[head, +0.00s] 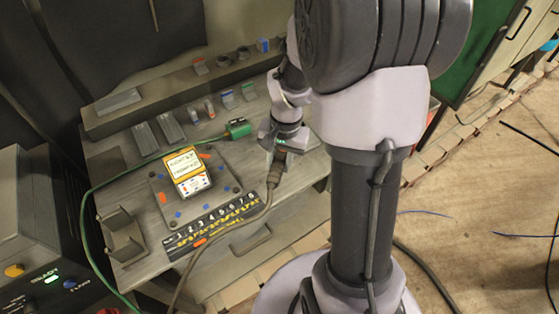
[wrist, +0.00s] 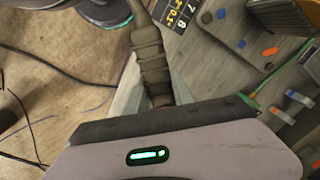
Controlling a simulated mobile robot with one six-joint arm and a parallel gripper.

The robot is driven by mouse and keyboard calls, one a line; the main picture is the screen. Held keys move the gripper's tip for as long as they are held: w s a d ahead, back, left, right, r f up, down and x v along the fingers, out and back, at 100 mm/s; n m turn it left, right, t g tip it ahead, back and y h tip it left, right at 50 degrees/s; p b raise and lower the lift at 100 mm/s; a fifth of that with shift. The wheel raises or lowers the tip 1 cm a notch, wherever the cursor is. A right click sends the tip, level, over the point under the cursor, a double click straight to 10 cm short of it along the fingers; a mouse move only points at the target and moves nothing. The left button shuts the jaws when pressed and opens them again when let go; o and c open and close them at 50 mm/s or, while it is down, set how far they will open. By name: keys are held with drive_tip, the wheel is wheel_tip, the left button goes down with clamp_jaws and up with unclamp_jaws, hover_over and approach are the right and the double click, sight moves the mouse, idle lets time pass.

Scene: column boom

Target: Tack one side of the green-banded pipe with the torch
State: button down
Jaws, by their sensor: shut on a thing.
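My gripper (head: 279,148) is shut on the torch (head: 276,172), above the right part of the grey bench. In the wrist view, the torch's ribbed dark sleeve (wrist: 152,62) rises from behind the gripper housing; its tip is hidden. A small pipe with a green band (head: 227,99) appears to stand on the bench behind and left of my gripper, between a red-banded piece (head: 209,108) and a blue-banded piece (head: 249,91). My gripper is apart from these pieces.
A green clamp (head: 238,128) on a green cable lies left of my gripper. A plate (head: 165,200) carries a yellow-white box (head: 188,170). A numbered strip (head: 212,222) lies along the front. A machine with lit buttons (head: 40,240) stands at left. The torch's cable crosses the bench front.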

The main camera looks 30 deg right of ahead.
drive_tip(key=shift+r, duration=0.1)
drive_tip(key=r+p, duration=0.2)
drive_tip(key=s+a+r+p, duration=0.1)
drive_tip(key=r+p, duration=0.1)
drive_tip(key=r, duration=0.1)
drive_tip(key=r+p, duration=0.2)
drive_tip(key=r, duration=0.1)
drive_tip(key=shift+s+a+r+p, duration=0.15)
drive_tip(key=shift+s+a+p, duration=0.15)
drive_tip(key=shift+s, duration=0.1)
idle(0.5)
